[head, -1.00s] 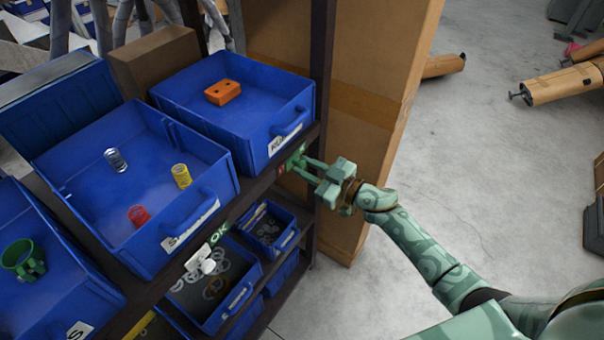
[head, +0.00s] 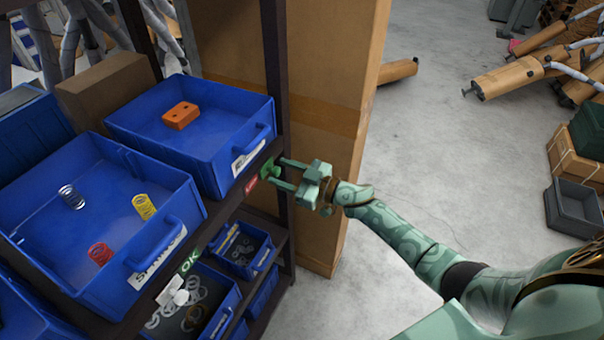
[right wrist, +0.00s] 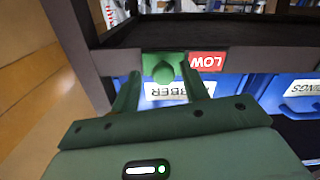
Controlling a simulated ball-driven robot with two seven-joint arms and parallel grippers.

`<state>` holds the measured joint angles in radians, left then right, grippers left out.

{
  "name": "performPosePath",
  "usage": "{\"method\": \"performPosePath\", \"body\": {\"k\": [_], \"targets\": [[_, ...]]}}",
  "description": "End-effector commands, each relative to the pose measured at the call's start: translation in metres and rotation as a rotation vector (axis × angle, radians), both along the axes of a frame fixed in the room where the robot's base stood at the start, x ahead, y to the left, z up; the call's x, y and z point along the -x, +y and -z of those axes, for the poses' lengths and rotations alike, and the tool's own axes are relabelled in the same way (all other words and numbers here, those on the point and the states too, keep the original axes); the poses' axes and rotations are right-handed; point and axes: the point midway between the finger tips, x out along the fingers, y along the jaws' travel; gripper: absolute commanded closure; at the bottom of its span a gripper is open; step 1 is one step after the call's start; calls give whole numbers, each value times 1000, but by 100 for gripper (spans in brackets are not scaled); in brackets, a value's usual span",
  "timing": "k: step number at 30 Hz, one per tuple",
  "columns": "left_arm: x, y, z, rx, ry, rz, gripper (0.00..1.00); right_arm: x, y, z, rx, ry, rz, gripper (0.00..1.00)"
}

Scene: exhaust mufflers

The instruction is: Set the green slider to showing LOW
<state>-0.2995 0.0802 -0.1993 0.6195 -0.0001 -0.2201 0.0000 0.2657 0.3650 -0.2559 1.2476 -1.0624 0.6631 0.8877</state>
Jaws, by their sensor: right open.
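The green slider (head: 267,168) sits on the dark front edge of the shelf, under the blue bin with the orange block. In the right wrist view its plate and round knob (right wrist: 163,72) show clearly. A red LOW sign (head: 251,185) is uncovered right beside it; the word also reads in the right wrist view (right wrist: 208,61). My right gripper (head: 280,174) is open at the slider. In the right wrist view its fingers (right wrist: 160,82) stand either side of the knob; I cannot tell if either touches it. My left gripper is not in view.
Blue bins (head: 215,160) stand on the shelf above the slider, one with springs. A green OK sign (head: 188,262) and a white knob (head: 181,297) are farther left on the edge. A dark shelf post (head: 277,90) and a cardboard box (head: 330,130) stand close by.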

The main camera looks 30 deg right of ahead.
Motion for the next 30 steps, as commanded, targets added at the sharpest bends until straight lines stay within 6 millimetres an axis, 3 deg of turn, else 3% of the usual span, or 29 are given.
{"method": "performPosePath", "body": {"k": [18, 23, 30], "targets": [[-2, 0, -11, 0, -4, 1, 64, 110, -87, 1, 2, 3, 1, 55], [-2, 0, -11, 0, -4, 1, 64, 122, -97, 1, 1, 1, 1, 55], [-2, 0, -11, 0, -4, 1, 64, 125, -99, 0, 1, 0, 2, 55]]}}
